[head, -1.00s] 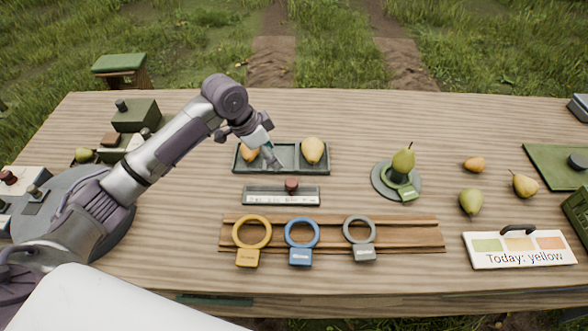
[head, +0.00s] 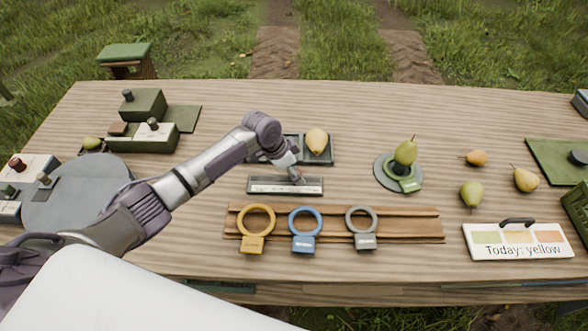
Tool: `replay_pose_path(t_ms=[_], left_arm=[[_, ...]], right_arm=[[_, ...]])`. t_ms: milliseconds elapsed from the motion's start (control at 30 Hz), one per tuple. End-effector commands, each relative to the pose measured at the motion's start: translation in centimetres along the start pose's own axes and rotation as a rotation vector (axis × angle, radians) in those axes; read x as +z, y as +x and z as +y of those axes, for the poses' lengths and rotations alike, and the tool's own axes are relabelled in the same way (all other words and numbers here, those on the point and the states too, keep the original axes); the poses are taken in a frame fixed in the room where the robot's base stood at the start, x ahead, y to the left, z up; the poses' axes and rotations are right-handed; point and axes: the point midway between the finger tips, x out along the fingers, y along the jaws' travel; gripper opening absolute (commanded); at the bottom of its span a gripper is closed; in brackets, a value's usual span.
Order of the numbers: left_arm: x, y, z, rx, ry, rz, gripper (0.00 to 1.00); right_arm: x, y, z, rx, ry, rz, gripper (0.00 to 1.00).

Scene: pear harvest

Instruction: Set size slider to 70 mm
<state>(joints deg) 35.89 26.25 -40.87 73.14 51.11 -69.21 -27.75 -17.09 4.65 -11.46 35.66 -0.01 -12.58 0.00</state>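The size slider (head: 262,187) is a grey bar with a pale scale strip, lying on the table in front of the dark tray. Its scale marks are too small to read. My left gripper (head: 296,177) is at the right part of the slider, over the place of its brown knob. The knob is hidden behind the gripper, and I cannot tell whether the fingers are closed on it. My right gripper is not in view.
The tray (head: 329,150) behind the slider holds a yellow pear (head: 316,141). Yellow (head: 257,220), blue (head: 304,223) and grey (head: 361,222) ring gauges lie on a wooden rack in front. A green pear (head: 405,151) stands on a round stand to the right.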

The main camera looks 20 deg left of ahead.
Motion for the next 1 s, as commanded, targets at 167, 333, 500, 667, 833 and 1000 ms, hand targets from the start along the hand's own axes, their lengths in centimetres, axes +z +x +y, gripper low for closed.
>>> replay_pose_path(t_ms=[167, 333, 500, 667, 833, 1000], left_arm=[[0.0, 0.0, 0.0, 0.0, 0.0, 0.0, 0.54], [0.0, -0.1, 0.0, 0.0, 0.0, 0.0, 0.26], [0.0, -0.1, 0.0, 0.0, 0.0, 0.0, 0.0], [0.0, -0.1, 0.0, 0.0, -0.001, 0.0, 0.0], [1.2, -0.6, -0.6, 0.0, -0.004, -0.003, 0.0], [3.8, -1.7, -1.7, 0.0, -0.004, -0.005, 0.0]], right_arm=[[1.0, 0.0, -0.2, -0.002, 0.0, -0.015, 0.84], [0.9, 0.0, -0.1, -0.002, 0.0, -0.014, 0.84], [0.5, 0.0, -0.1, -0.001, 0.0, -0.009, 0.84], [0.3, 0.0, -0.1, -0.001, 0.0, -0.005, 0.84], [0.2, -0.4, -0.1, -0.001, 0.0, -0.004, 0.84], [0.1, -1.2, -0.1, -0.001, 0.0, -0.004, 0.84]])
